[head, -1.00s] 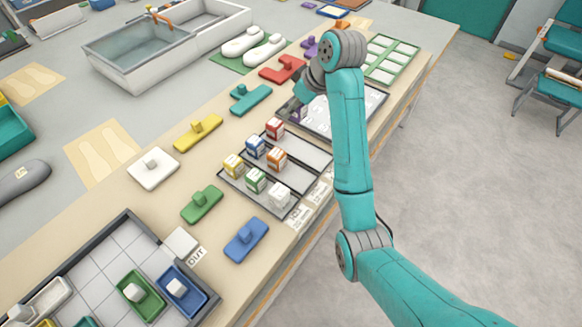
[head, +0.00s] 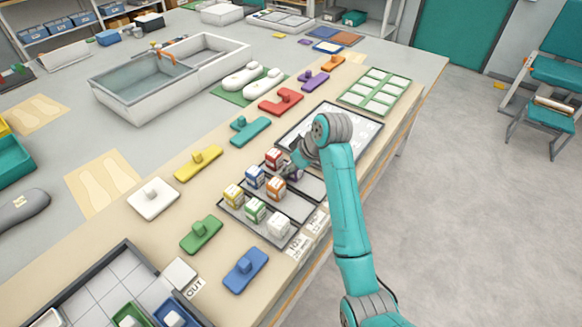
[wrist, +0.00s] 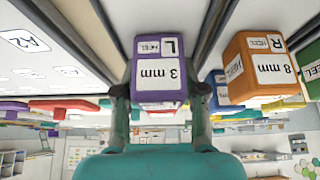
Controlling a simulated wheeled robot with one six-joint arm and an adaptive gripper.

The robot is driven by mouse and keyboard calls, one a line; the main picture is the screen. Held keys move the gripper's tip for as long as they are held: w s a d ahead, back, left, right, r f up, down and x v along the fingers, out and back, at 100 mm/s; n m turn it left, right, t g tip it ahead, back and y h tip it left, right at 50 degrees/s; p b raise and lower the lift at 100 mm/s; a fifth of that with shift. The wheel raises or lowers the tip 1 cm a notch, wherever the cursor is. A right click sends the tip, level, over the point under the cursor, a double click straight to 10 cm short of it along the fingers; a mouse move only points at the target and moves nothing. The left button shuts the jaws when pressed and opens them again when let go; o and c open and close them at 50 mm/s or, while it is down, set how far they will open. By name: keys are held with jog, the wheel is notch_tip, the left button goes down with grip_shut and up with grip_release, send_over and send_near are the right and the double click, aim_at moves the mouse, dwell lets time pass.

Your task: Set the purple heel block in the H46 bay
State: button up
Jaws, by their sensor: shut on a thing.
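The purple heel block (wrist: 158,72), labelled "L" and "3 mm", is held between the two fingers of my gripper (wrist: 160,105) in the wrist view. In the head view my gripper (head: 293,167) is at the far row of the block tray (head: 306,184), and only a little of the purple block (head: 294,175) shows beneath it. The orange heel block (wrist: 262,70), labelled "R" and "8 mm", is close to the right in the wrist view. I cannot read an H46 label, and whether the purple block touches the tray is unclear.
Red (head: 273,159), blue (head: 255,177), yellow (head: 233,196), green (head: 255,211) and white (head: 279,225) blocks stand in the tray around the orange one. A dark-framed board (head: 362,127) lies behind my gripper. The tray's right-hand lanes look empty.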

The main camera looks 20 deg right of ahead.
jog(key=shift+f, duration=0.1)
jog(key=o, duration=1.2)
